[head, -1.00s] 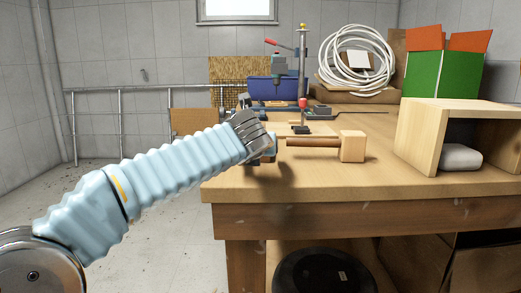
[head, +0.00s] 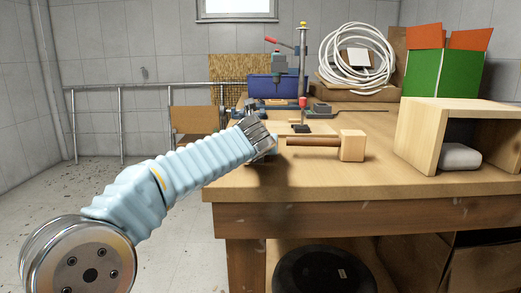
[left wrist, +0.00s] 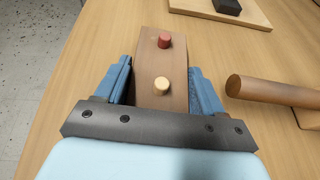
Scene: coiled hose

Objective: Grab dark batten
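In the left wrist view a brown wooden batten (left wrist: 162,68) with a red peg and a cream peg on it lies on the workbench. Its near end is between the two blue fingers of my left gripper (left wrist: 164,82). The fingers are apart, one on each side, with a narrow gap at the left finger; contact on the right is unclear. In the head view my left gripper (head: 266,146) is low over the bench's left edge and hides the batten. My right gripper is not in view.
A wooden mallet (head: 351,146) lies just right of the gripper; its handle shows in the wrist view (left wrist: 275,92). A board (left wrist: 232,10) with a dark block is beyond. An open wooden box (head: 420,135) stands right. The bench (head: 380,190) front is clear.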

